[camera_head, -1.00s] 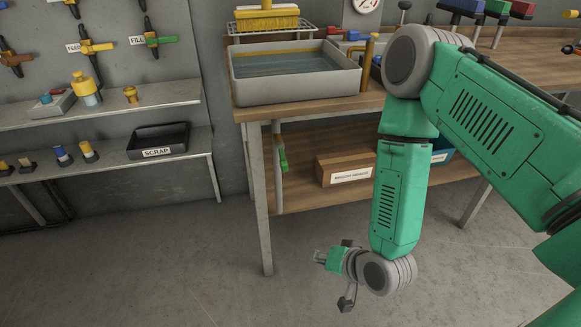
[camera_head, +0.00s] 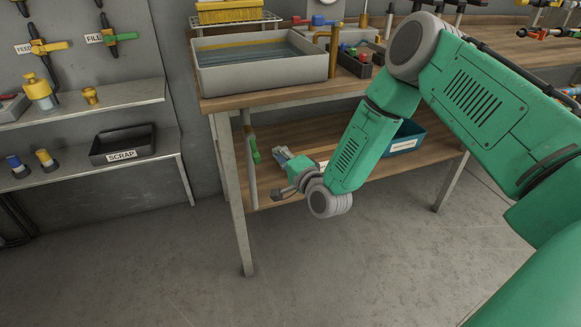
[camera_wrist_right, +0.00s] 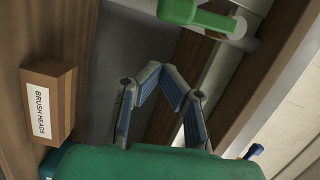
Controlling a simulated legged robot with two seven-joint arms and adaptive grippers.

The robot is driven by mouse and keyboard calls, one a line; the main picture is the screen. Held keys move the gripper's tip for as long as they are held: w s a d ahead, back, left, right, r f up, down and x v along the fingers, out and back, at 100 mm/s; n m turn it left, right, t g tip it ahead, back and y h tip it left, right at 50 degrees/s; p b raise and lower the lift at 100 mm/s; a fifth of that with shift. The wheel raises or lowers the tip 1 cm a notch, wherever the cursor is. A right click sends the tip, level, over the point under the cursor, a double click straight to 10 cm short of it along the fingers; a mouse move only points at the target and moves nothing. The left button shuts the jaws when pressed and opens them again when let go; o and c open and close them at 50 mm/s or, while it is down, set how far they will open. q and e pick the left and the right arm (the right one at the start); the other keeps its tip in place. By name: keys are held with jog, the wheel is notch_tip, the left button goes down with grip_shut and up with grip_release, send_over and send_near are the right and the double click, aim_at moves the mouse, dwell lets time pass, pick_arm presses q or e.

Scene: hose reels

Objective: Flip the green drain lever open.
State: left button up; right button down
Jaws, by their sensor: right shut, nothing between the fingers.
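The green drain lever (camera_head: 254,150) hangs on the grey drain pipe (camera_head: 249,170) below the water basin, close to the bench's front left leg. In the right wrist view the green lever (camera_wrist_right: 198,16) is at the top, beyond the fingertips. My right gripper (camera_head: 280,153) is just right of the lever under the bench top. It also shows in the wrist view (camera_wrist_right: 160,70), its fingers shut with nothing between them. A gap shows between the fingertips and the lever. My left gripper is out of view.
The basin (camera_head: 262,84) stands on the workbench (camera_head: 300,97). A brush heads box (camera_wrist_right: 45,105) and a blue bin (camera_head: 404,143) are on the lower shelf. The bench leg (camera_head: 232,200) is left of my gripper. Open floor lies in front.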

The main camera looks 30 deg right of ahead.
aim_at(254, 149)
jog(key=a, duration=0.3)
jog(key=shift+w+f, duration=0.25)
jog(key=shift+f, duration=0.05)
jog(key=shift+a, duration=0.15)
jog(key=shift+w+a+f+m+b, duration=0.1)
jog(key=shift+a+f+m+b, duration=0.15)
jog(key=shift+a+m+b, duration=0.65)
jog(key=shift+d, duration=0.2)
